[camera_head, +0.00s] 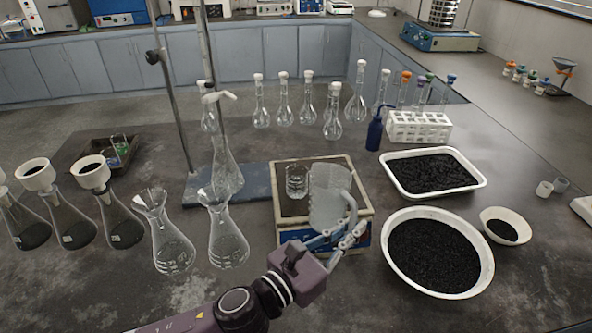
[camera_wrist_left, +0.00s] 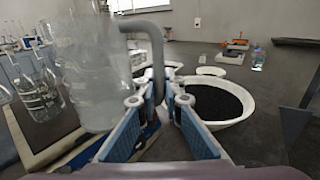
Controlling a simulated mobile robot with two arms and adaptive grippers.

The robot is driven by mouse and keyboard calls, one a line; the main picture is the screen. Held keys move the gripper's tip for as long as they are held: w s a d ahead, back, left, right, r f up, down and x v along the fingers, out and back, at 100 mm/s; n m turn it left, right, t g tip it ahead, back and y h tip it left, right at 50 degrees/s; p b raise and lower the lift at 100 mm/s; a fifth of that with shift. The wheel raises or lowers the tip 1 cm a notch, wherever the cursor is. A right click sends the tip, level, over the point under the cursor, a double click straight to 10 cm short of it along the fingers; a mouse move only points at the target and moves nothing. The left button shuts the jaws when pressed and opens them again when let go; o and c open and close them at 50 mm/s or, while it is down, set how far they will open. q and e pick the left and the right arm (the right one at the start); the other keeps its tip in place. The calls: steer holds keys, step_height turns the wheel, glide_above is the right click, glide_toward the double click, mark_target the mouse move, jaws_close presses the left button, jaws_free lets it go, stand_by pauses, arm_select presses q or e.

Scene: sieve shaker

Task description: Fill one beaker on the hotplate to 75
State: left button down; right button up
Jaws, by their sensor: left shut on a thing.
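My left gripper (camera_head: 340,242) is shut on the handle of a clear jug (camera_head: 328,196). The jug is nearly upright over the front right of the hotplate (camera_head: 281,205). It looks cloudy, and its liquid level is hard to tell. A clear glass beaker (camera_head: 297,184) stands on the hotplate, left of and behind the jug. In the left wrist view, the gripper (camera_wrist_left: 160,92) closes around the grey handle, with the jug (camera_wrist_left: 90,75) at left and the beaker (camera_wrist_left: 36,98) beyond it. The beaker's marks and fill are too small to read. My right gripper is out of view.
Two empty flasks (camera_head: 165,238) stand left of the hotplate, near a stand with glassware (camera_head: 225,165). A tray (camera_head: 432,172) and a bowl (camera_head: 440,253) of black grains stand at right. Volumetric flasks (camera_head: 284,103) and a tube rack (camera_head: 418,128) stand behind.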

mark_target(333, 195)
arm_select(q)
steer(key=shift+w+a+r+n+p, duration=0.1)
steer(key=shift+a+r+n+p, duration=0.2)
steer(key=shift+r, duration=0.25)
steer(key=shift+w+d+r+n+p, duration=0.1)
steer(key=shift+w+r+n+p, duration=0.1)
steer(key=shift+r+n+p, duration=0.55)
steer(key=shift+w+a+r+n+g+p, duration=0.15)
steer(key=shift+w+a+r+n+p, duration=0.1)
steer(key=shift+r+n+p, duration=0.2)
steer(key=shift+w+a+r+n+g+p, duration=0.2)
steer(key=shift+r+n+p, duration=0.1)
steer(key=shift+n+p, duration=0.1)
steer(key=shift+w+a+r+n+y+p, duration=0.15)
steer(key=shift+w+r+n+y+p, duration=0.25)
steer(key=shift+n, duration=0.3)
steer(key=shift+w+a+r+n+g+p, duration=0.35)
steer(key=shift+w+a+r+n+p, duration=0.25)
steer(key=shift+w+r+n, duration=0.15)
steer(key=shift+w+r+n+p, duration=0.2)
steer(key=shift+r+n+p, duration=0.25)
steer(key=shift+r+p, duration=0.3)
steer(key=shift+w+a+r+n+g+p, duration=0.3)
steer(key=shift+r+n+p, duration=0.15)
steer(key=shift+n, duration=0.15)
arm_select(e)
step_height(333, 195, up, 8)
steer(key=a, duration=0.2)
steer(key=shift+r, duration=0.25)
